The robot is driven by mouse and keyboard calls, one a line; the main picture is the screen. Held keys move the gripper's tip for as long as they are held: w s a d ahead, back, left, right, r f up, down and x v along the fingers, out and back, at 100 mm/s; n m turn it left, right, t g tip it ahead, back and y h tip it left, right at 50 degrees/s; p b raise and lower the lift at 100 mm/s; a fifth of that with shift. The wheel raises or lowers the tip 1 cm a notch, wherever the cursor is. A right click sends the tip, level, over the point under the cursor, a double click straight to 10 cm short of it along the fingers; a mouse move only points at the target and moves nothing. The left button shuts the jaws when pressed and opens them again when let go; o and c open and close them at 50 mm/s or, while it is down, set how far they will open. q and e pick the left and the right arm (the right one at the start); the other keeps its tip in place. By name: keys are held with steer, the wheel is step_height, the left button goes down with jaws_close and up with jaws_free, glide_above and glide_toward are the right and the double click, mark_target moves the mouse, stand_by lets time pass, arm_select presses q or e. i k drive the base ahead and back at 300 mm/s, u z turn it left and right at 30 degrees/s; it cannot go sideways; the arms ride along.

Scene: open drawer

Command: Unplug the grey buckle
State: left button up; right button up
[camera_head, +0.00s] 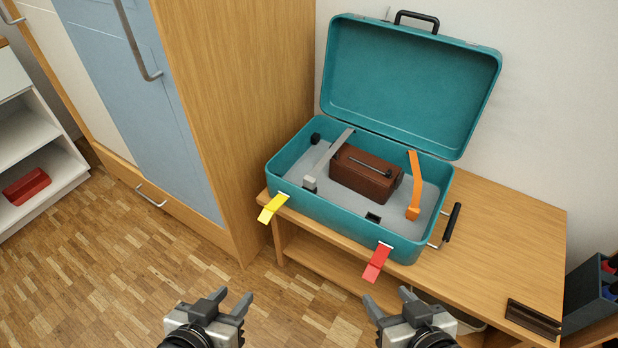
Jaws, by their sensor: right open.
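A teal suitcase (345,232) stands open on a wooden bench. Inside it, a grey strap (332,155) runs from the back wall to the front left, ending in a grey buckle (310,183) low on the case floor. Whether the buckle sits in a socket is too small to tell. A brown box (364,178) lies right of the strap. My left gripper (231,300) is open and empty at the bottom, in front of and below the case. My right gripper (388,299) is open and empty, further right. Both are apart from the case.
An orange strap (415,180) stands at the right inside the case. Black blocks (315,138) (373,218) sit on its floor. Yellow (272,208) and red (377,262) latches hang on the front. A wooden cabinet (235,110) stands close left.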

mark_target(309, 182)
steer(key=k, duration=0.65)
steer(key=z, duration=0.25)
steer(key=i, duration=1.05)
steer(key=z, duration=0.65)
